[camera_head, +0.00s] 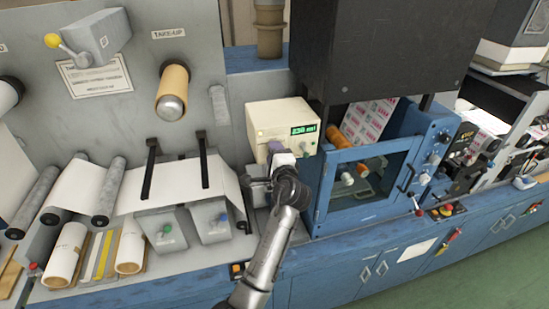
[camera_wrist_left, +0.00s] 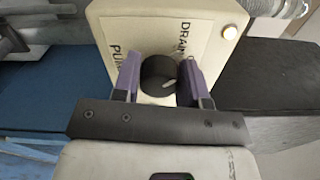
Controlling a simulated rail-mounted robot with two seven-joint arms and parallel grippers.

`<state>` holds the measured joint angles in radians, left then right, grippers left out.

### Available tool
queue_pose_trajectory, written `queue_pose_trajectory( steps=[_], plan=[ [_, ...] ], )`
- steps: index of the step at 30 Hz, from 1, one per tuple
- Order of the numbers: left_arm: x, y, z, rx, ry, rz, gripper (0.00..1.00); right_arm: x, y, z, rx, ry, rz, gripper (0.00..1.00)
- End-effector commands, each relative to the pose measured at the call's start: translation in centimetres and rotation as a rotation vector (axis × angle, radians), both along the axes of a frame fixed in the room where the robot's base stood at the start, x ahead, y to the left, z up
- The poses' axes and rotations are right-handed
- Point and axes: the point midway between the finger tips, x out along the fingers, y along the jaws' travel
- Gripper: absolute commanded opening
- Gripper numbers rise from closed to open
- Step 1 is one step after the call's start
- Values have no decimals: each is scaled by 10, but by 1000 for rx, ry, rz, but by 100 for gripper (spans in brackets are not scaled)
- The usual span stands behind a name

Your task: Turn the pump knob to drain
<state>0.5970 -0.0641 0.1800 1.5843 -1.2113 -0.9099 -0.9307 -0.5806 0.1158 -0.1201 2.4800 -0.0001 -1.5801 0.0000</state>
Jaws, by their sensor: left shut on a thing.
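The pump is a cream box (camera_head: 283,118) with a green lit display (camera_head: 303,129) on its front. The round black knob (camera_wrist_left: 158,75) shows on its face in the left wrist view, between the lettering "PUM…" on the left and "DRAIN" (camera_wrist_left: 185,40) at the upper right. A short white mark on the knob lies right of its middle, on the side of the right finger. My left gripper (camera_wrist_left: 160,82) has its purple fingers on both sides of the knob, shut on it. In the head view the gripper (camera_head: 275,150) covers the knob. My right gripper is out of view.
A blue cabinet with a windowed door (camera_head: 368,182) stands close right of the pump. A pale button (camera_wrist_left: 230,33) sits on the pump face.

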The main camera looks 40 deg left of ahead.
Motion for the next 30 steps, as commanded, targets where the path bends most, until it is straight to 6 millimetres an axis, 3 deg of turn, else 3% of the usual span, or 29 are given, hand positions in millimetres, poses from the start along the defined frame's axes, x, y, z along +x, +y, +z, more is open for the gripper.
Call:
queue_pose_trajectory(
  steps=[20, 21, 28, 30],
  plan=[
    [0, 0, -1, -34, -46, 0, 16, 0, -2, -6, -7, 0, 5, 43],
    [0, 0, -1, -34, -46, 0, 42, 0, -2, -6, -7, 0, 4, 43],
    [0, 0, 0, -33, -45, 0, 64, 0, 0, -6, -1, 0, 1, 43],
    [0, 0, 0, -33, -45, 0, 65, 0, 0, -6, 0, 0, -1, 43]
  ],
)
